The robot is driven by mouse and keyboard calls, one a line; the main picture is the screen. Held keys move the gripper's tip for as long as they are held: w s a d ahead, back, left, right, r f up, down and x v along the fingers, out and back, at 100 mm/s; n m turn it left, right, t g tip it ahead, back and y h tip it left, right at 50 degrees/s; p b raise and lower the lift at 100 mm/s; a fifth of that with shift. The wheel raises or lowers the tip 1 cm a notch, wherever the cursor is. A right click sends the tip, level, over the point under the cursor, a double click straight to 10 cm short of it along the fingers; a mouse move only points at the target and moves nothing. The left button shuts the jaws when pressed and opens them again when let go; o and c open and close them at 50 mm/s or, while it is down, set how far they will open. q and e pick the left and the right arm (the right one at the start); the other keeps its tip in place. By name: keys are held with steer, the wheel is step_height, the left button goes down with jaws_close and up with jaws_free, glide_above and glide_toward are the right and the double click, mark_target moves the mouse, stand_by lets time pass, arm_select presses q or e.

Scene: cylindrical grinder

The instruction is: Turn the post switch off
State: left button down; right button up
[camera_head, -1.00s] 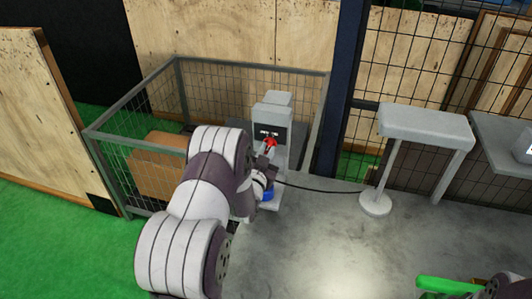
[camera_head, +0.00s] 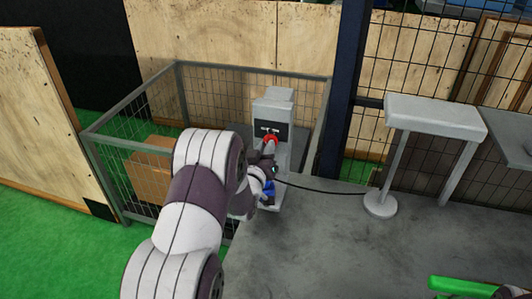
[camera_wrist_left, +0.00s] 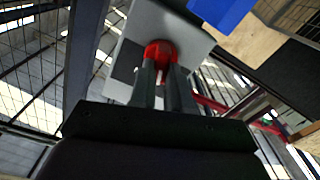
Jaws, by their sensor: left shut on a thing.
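The post switch is a red knob (camera_head: 271,140) on the dark face panel of a grey post (camera_head: 272,108). In the left wrist view the red knob (camera_wrist_left: 160,50) sits between the tips of two dark fingers, in front of the grey housing (camera_wrist_left: 190,35). My left gripper (camera_head: 268,148) reaches up to the knob, and in the wrist view the left gripper (camera_wrist_left: 163,68) is shut on it. My arm hides the lower left of the post. My right gripper does not show clearly; only a green part shows at the bottom right edge.
A wire-mesh cage (camera_head: 110,145) with a cardboard box (camera_head: 150,170) stands behind and left of the post. A grey stand (camera_head: 436,115) is at the right, with a black cable (camera_head: 325,191) running from its base to the post. Concrete floor (camera_head: 320,245) in front is clear.

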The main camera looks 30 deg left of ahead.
arm_select(q)
steer(key=shift+n, duration=0.4)
steer(key=c, duration=1.1)
jaws_free()
steer(key=shift+s+r, duration=0.1)
steer(key=shift+s, duration=0.05)
steer(key=shift+s, duration=0.15)
steer(key=b+v, duration=0.3)
steer(key=v, duration=0.9)
steer(key=shift+s+d, duration=0.1)
steer(key=shift+s, duration=0.1)
